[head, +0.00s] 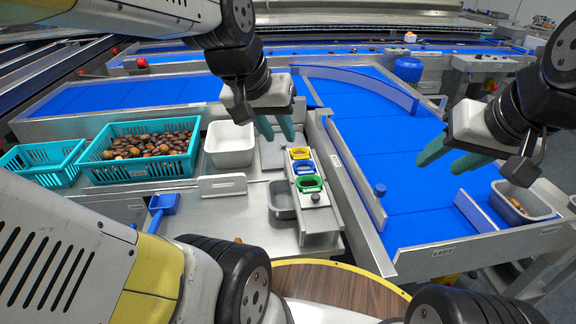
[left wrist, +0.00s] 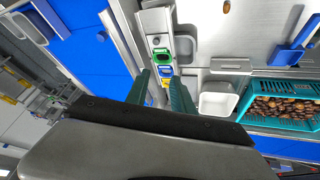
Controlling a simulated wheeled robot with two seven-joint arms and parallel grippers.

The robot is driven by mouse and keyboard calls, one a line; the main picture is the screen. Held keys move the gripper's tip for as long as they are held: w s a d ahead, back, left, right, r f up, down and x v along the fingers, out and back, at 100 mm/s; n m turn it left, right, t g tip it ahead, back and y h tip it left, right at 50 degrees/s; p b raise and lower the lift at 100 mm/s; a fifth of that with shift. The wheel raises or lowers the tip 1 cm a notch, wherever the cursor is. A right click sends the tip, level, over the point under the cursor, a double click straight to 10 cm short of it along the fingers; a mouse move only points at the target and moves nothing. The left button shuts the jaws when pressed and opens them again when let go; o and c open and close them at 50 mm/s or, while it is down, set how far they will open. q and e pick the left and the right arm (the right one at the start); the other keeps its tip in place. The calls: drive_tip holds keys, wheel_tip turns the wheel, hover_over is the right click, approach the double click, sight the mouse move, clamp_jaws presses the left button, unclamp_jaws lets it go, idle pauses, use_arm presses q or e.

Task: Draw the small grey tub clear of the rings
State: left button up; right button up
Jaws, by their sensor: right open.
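A small grey tub (head: 283,207) sits at the left side of the metal ring stand (head: 322,213), partly hidden by it; it also shows in the left wrist view (left wrist: 184,46). A yellow ring (head: 300,154), a blue ring (head: 304,169) and a green ring (head: 309,185) lie in a row on the stand. My left gripper (head: 277,130) is open and empty, above and behind the tub near the yellow ring end. In the left wrist view the left fingers (left wrist: 161,92) are apart. My right gripper (head: 443,158) is open and empty above the blue belt.
A second grey tub (head: 533,204) with a brown item stands at the right belt end. A white tub (head: 229,160), a teal crate of dates (head: 118,176), an empty teal crate (head: 26,176) and a blue scoop (head: 161,203) are left. A metal bracket (head: 222,186) stands near the tub.

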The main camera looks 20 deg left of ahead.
use_arm(q)
drive_tip(key=w+a+f+n+g, duration=0.1)
drive_tip(key=w+a+f, duration=0.2)
drive_tip(key=w+f, duration=0.35)
drive_tip(key=n+g, duration=0.3)
drive_tip(key=g, duration=0.1)
hover_over(269, 190)
drive_tip(key=shift+y, duration=0.3)
drive_tip(key=f, duration=2.1)
drive_tip(key=shift+s+a+f, duration=0.2)
drive_tip(key=shift+a+f, duration=0.05)
drive_tip(key=shift+f, duration=0.05)
drive_tip(key=shift+a+f+n, duration=0.1)
drive_tip(key=shift+f+n, duration=0.2)
drive_tip(key=shift+f, duration=0.1)
drive_tip(key=shift+w+d+f, duration=0.1)
drive_tip(key=shift+d+f, duration=0.05)
drive_tip(key=shift+f, duration=1.15)
drive_tip(key=shift+w+d+f, duration=0.1)
drive_tip(key=shift+d+f, duration=0.05)
drive_tip(key=shift+f, duration=1.1)
drive_tip(key=shift+d+f, duration=0.15)
drive_tip(key=shift+f, duration=1.15)
clamp_jaws()
